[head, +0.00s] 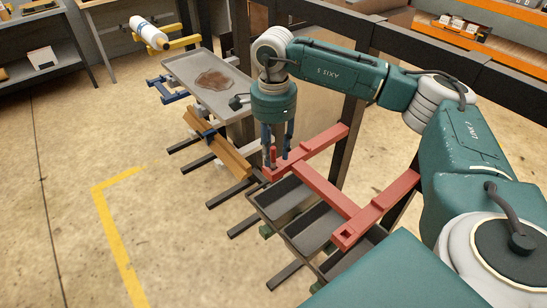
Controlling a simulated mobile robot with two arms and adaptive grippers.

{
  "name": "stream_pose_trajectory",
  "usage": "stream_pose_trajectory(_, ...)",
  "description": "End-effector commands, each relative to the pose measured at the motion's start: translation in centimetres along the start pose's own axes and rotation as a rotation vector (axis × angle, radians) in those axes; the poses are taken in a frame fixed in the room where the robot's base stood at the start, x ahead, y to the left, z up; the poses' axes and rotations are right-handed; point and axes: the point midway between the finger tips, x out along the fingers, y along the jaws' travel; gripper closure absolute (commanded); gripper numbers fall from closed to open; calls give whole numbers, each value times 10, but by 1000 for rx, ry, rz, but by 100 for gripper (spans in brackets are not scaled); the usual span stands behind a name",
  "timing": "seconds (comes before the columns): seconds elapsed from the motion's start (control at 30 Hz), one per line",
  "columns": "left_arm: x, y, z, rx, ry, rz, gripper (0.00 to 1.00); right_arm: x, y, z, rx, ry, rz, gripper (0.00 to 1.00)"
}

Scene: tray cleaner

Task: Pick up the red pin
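The red pin (273,155) stands upright near the left end of the upper arm of a red bracket (325,187). My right gripper (277,160) points straight down over that end, with its blue fingers spread around the pin. A gap shows between the fingers, so it looks open. Whether a finger touches the pin is too small to tell. The pin's lower part is partly hidden by the fingers and bracket. My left gripper is not in view.
Dark bins (283,200) sit under the bracket. A grey tray (181,67) with a brown stain (216,80) stands behind left, beside a yellow holder with a white bottle (149,33). An orange bar (218,143) and dark prongs lie nearby. Floor at left is clear.

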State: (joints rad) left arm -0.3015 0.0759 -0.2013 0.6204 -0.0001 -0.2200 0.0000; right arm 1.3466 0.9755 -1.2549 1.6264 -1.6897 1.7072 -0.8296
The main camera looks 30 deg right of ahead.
Motion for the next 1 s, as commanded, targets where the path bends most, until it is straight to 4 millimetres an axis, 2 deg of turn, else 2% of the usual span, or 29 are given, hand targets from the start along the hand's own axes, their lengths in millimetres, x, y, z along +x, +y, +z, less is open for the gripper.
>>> stream_pose_trajectory(0.27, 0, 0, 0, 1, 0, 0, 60, 3, 0, 0, 0, -1, -1, 68)
stream_pose_trajectory(0.4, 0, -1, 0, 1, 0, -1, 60, 3, 0, 0, 0, -1, -1, 96)
stream_pose_trajectory(0.43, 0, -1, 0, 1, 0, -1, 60, 3, 0, 0, 0, -1, -1, 100)
stream_pose_trajectory(0.8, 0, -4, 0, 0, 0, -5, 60, 2, 0, 0, 0, -1, -2, 100)
stream_pose_trajectory(1.0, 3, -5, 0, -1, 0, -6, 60, -12, -1, 1, 0, -3, -4, 100)
